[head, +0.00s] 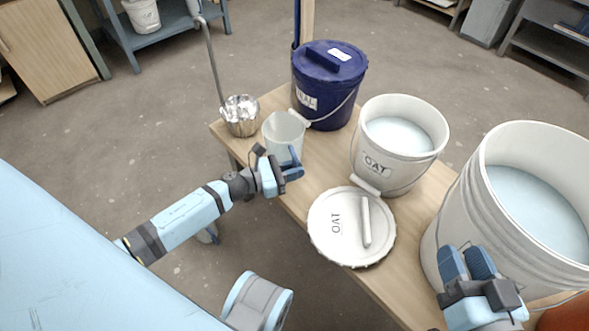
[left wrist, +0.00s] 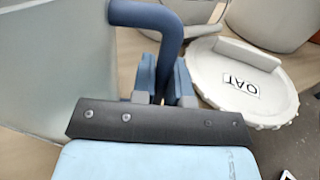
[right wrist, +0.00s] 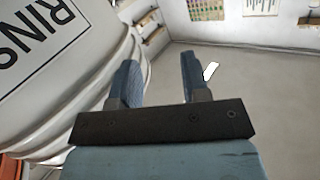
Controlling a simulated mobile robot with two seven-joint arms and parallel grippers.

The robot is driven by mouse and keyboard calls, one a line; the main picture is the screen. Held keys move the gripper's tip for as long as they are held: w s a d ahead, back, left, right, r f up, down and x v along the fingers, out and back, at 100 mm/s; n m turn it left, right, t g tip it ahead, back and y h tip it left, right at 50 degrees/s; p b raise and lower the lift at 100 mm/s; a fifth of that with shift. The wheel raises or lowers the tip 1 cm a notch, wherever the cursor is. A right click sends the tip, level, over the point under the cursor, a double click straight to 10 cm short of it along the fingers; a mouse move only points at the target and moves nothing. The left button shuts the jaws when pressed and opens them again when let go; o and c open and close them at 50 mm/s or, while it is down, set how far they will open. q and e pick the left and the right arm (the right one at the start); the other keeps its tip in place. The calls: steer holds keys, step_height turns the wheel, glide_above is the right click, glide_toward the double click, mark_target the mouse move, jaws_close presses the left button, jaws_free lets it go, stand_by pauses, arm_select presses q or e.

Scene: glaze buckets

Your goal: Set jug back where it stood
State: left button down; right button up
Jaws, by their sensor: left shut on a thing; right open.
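A translucent jug (head: 284,133) stands upright at the left part of the bench, between the metal pot and the white OAT bucket. Its blue handle (left wrist: 165,25) shows in the left wrist view, with the pale jug wall (left wrist: 55,70) at the left. My left gripper (head: 292,170) is shut on the jug's handle. I cannot tell whether the jug's base touches the bench. My right gripper (head: 468,262) is open and empty beside the large white bucket; its spread fingers also show in the right wrist view (right wrist: 160,82).
A blue lidded bucket (head: 327,95) stands behind the jug. The open OAT bucket (head: 385,165) and large open bucket (head: 455,210) hold pale liquid. A white OAT lid (head: 335,240) lies at the front edge. A metal pot (head: 241,120) with a long-handled tool stands at left.

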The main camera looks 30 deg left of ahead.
arm_select(q)
steer(key=shift+f, duration=0.2)
steer(key=c, duration=1.1)
jaws_free()
steer(key=shift+c, duration=0.2)
arm_select(e)
steer(key=shift+w, duration=0.1)
arm_select(q)
steer(key=shift+r, duration=0.2)
steer(key=shift+s+r+p, duration=0.1)
steer(key=shift+r+p, duration=0.05)
steer(key=shift+p, duration=0.15)
steer(key=p+v, duration=0.1)
steer(key=v, duration=1)
steer(key=shift+s+a+p, duration=0.3)
arm_select(e)
step_height(320, 180, up, 3)
steer(key=shift+f+t, duration=0.1)
steer(key=shift+t, duration=0.6)
steer(key=shift+d, duration=0.1)
arm_select(q)
steer(key=shift+s+a, duration=0.1)
